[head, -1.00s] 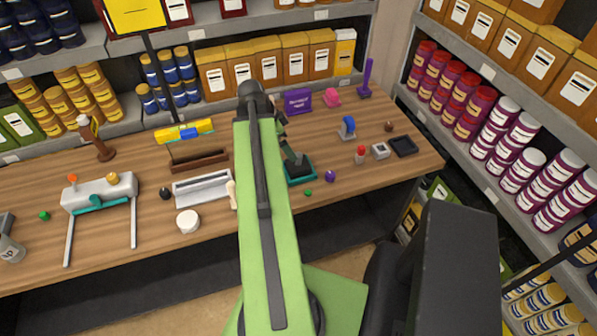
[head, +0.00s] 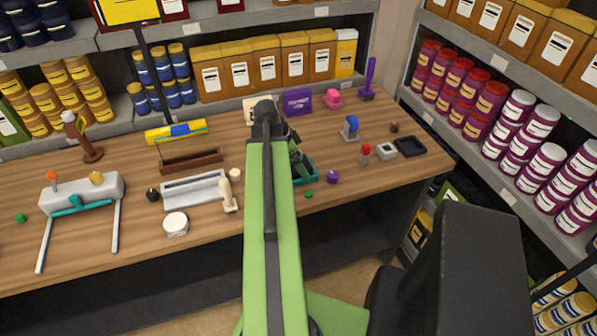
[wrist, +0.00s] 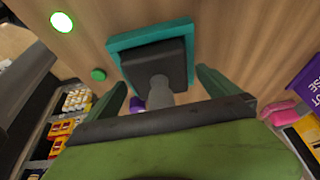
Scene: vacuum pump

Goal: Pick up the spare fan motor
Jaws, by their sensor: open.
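A dark block with a grey round shaft, which looks like the spare fan motor (wrist: 156,62), sits on a teal square tray (wrist: 130,41) in the wrist view. In the head view the teal tray (head: 311,176) shows only in part behind my arm, and the motor is largely hidden there. My gripper (wrist: 162,77) is open, with one green finger on each side of the motor's lower part in the wrist view. The fingers show a gap to the block on both sides. I cannot tell how far the tips reach down beside it.
A green knob (wrist: 98,75) and a purple knob (head: 333,177) lie close to the tray. A cream-handled piece (head: 228,196) and a grey tray (head: 196,188) are to its left. A purple box (head: 298,102) stands behind. Bare wood (head: 372,188) lies to the right.

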